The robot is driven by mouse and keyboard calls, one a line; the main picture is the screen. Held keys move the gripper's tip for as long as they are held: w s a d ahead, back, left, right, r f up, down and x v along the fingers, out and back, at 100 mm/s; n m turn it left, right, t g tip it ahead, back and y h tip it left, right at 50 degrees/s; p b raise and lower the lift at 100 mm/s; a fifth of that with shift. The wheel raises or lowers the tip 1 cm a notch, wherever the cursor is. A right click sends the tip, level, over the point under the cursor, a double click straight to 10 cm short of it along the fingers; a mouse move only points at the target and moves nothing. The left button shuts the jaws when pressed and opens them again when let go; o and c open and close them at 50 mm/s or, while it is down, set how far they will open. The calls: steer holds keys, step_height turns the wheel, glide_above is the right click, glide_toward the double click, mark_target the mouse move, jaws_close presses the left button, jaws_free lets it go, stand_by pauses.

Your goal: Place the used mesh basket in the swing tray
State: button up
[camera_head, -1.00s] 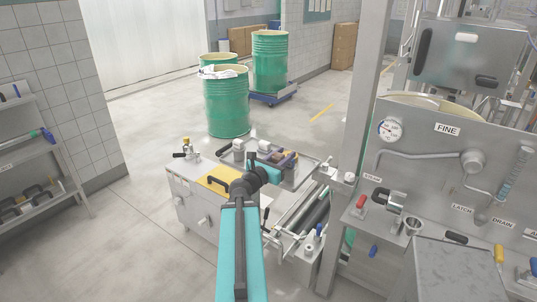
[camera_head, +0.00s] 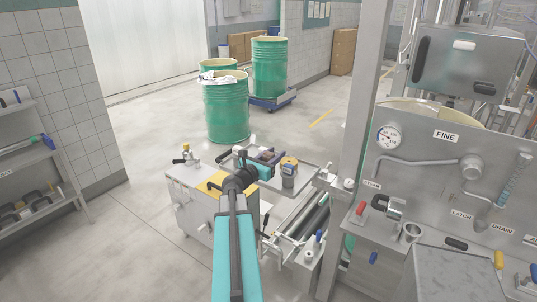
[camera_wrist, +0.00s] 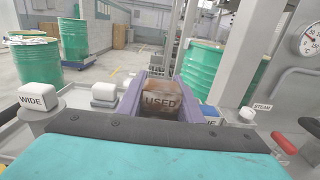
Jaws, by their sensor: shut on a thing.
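The used mesh basket (camera_wrist: 160,104) is a brown, box-like piece marked USED in the wrist view. It sits between the two purple fingers of my gripper (camera_wrist: 160,76), which is shut on it. In the head view my gripper (camera_head: 269,156) is over the shallow steel tray (camera_head: 308,178) on top of the cart; the basket is mostly hidden there by the fingers. I cannot tell whether the basket touches the tray surface.
White blocks, one marked WIDE (camera_wrist: 38,97), stand left of the gripper. The cart has a yellow panel (camera_head: 220,180). A steel post (camera_head: 362,100) and steam cabinet (camera_head: 440,165) stand at right. Green drums (camera_head: 227,110) stand behind; the floor at left is free.

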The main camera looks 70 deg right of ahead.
steer(key=w+d+p, duration=0.1)
steer(key=w+d, duration=0.3)
steer(key=shift+d+f+p, duration=0.15)
steer(key=shift+f+p, duration=0.15)
steer(key=shift+p, duration=0.1)
steer(key=shift+w+f, duration=0.1)
steer(key=shift+f+p, duration=0.75)
steer(key=shift+f, duration=0.9)
steer(key=shift+f, duration=0.15)
steer(key=o, duration=1.1)
steer(key=shift+r, duration=0.2)
steer(key=b+v, duration=0.3)
steer(key=v, duration=0.9)
steer(key=shift+b, duration=0.4)
